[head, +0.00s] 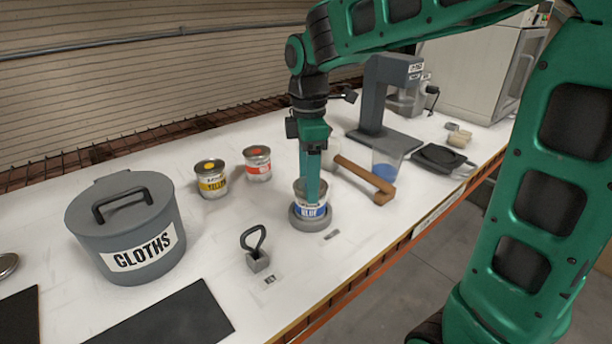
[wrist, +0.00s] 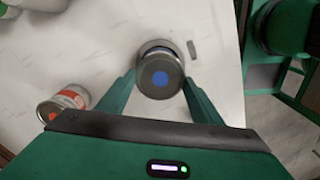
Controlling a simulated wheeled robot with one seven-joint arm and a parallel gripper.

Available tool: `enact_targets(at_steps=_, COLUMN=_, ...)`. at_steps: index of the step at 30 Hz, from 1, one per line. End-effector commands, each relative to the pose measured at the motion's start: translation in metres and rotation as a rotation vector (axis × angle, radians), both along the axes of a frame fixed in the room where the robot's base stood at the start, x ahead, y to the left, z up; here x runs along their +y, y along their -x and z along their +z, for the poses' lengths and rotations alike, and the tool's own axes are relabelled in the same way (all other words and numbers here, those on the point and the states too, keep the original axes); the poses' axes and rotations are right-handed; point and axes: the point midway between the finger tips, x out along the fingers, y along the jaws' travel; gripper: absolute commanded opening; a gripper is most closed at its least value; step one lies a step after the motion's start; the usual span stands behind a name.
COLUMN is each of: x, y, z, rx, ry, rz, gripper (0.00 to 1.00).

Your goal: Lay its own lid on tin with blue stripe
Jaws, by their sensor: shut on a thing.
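The tin with blue stripe (head: 311,211) stands upright in a round grey ring (head: 309,224) on the bench, its label facing the head camera. My gripper (head: 312,198) points straight down over it. In the wrist view a round grey lid with a blue dot (wrist: 160,78) lies between my two fingers (wrist: 160,80), over the tin. The fingers close on the lid's sides. The near finger hides part of the tin's top in the head view, so I cannot tell whether the lid touches the rim all round.
A yellow tin (head: 212,182) and a red tin (head: 258,165) stand behind left. A grey cloths bin (head: 150,250) is at left, a small block with a loop handle (head: 258,262) in front. A wooden-handled tool (head: 365,178) and a clear cup (head: 386,165) are at right.

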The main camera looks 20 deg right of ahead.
Motion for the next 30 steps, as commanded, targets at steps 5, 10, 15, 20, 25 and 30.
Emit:
enact_targets(at_steps=5, x=0.000, y=0.000, z=0.000, rx=0.000, ry=0.000, rz=0.000, gripper=0.62)
enact_targets(at_steps=10, x=0.000, y=0.000, z=0.000, rx=0.000, ry=0.000, rz=0.000, gripper=0.82)
enact_targets(at_steps=15, x=0.000, y=0.000, z=0.000, rx=0.000, ry=0.000, rz=0.000, gripper=0.82)
enact_targets(at_steps=20, x=0.000, y=-0.001, z=0.008, rx=-0.003, ry=0.000, rz=0.000, gripper=0.82)
enact_targets(at_steps=25, x=0.000, y=-0.003, z=0.034, rx=-0.004, ry=-0.001, rz=0.001, gripper=0.82)
enact_targets(at_steps=30, x=0.000, y=-0.004, z=0.067, rx=-0.003, ry=0.000, rz=0.001, gripper=0.82)
